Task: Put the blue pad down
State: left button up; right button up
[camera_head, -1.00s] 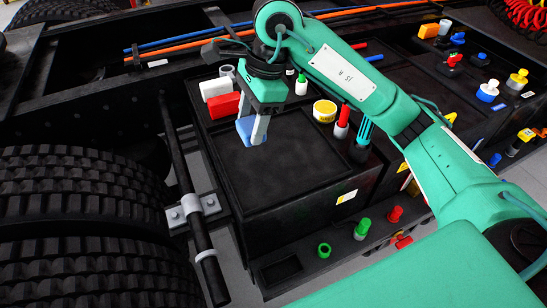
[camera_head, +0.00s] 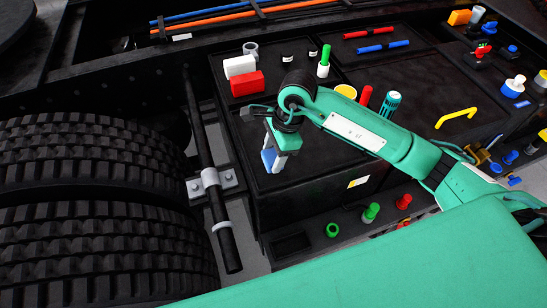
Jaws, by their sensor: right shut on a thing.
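The blue pad (camera_head: 268,157) is a small light-blue block held between the fingers of my right gripper (camera_head: 273,165). The gripper points down and is shut on the pad. It is over the near left part of the black tray surface (camera_head: 310,168). I cannot tell whether the pad touches that surface. The arm of my right gripper comes in from the right and covers part of the tray. My left gripper is not in view.
A red block (camera_head: 247,84) and a white block (camera_head: 239,66) stand at the back left. A green-capped bottle (camera_head: 324,62), a red cylinder (camera_head: 365,96) and a teal can (camera_head: 391,103) stand behind the arm. Large tires (camera_head: 90,150) and a black bar (camera_head: 222,215) lie to the left.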

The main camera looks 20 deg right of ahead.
aim_at(273, 161)
notch_tip(273, 161, down, 3)
jog(key=shift+f+p, duration=0.15)
jog(key=shift+p, duration=0.35)
jog(key=shift+f, duration=0.1)
jog(key=shift+f+b, duration=0.1)
jog(key=shift+b, duration=0.2)
jog(key=o, duration=0.9)
jog(key=shift+o, duration=0.2)
